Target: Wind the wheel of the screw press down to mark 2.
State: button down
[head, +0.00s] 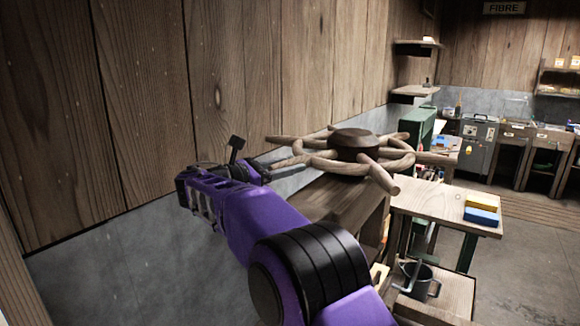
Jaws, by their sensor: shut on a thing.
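The wooden wheel (318,163) of the screw press has a dark round hub (353,143) and several spokes that stick out past its rim. It lies flat on top of the press, whose wooden body (336,200) shows below it. My gripper (268,167) is at the left side of the wheel, shut on a spoke end there. The fingertips are small and partly hidden by my purple arm, so the exact grip is hard to see. No scale or mark 2 can be made out in this view.
A plank wall (200,90) runs close behind the wheel on the left. A wooden table (430,205) stands to the right with a yellow block (481,202) and a blue block (481,216). Open floor (530,260) lies at right.

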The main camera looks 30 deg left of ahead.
jog(key=shift+w+r, duration=0.1)
jog(key=shift+r, duration=0.6)
jog(key=c, duration=0.6)
grip_release()
jog(key=shift+d, duration=0.15)
jog(key=shift+o, duration=0.5)
jog(key=shift+f, duration=0.25)
jog(key=v, duration=1.7)
jog(key=shift+s, duration=0.3)
jog(key=shift+f, duration=0.1)
jog(key=shift+c, duration=0.2)
